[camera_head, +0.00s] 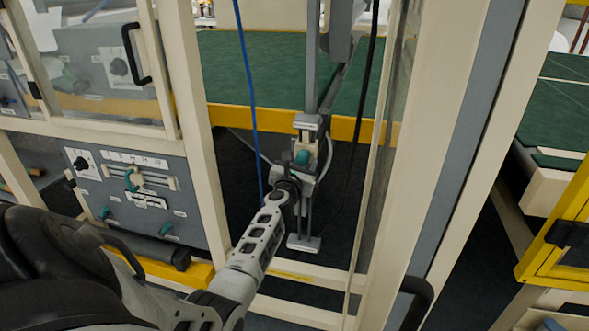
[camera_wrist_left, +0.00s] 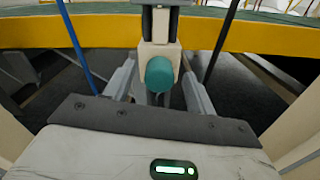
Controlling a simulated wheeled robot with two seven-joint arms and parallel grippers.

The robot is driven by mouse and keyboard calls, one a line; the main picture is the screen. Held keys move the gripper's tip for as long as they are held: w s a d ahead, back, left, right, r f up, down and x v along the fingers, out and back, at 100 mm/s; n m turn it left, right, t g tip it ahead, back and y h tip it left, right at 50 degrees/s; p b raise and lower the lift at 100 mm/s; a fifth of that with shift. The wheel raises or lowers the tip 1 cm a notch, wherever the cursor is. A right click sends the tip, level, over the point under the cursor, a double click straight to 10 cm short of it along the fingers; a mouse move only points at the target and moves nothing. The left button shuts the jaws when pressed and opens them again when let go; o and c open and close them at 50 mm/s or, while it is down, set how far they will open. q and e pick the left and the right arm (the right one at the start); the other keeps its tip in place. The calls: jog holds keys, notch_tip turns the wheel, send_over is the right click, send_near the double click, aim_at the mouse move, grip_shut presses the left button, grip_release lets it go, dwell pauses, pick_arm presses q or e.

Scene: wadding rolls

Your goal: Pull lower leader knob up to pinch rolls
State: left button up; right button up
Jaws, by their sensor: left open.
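A teal knob (camera_head: 302,158) sits on a pale carriage (camera_head: 309,122) that rides on a vertical post inside the machine frame. In the left wrist view the knob (camera_wrist_left: 159,74) shows as a round teal end facing me, in the middle. My left gripper (camera_head: 301,168) reaches in through the frame opening to the knob. In the wrist view its two fingers (camera_wrist_left: 157,88) stand apart, one on each side of the knob. I cannot tell whether they touch it. The pinch rolls cannot be made out clearly. My right gripper is not in view.
A blue cord (camera_head: 249,90) hangs left of the post and a black cable (camera_head: 366,100) hangs right of it. Cream frame posts (camera_head: 432,130) flank the opening. A yellow beam (camera_head: 235,118) crosses behind. A grey control panel (camera_head: 135,195) with teal knobs stands at left.

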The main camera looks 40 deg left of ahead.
pick_arm(q)
jog(key=p+v, duration=0.3)
jog(key=v, duration=1.2)
jog(key=shift+r, duration=0.15)
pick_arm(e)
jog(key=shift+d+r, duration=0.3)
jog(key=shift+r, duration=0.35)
pick_arm(q)
jog(key=shift+s, duration=0.15)
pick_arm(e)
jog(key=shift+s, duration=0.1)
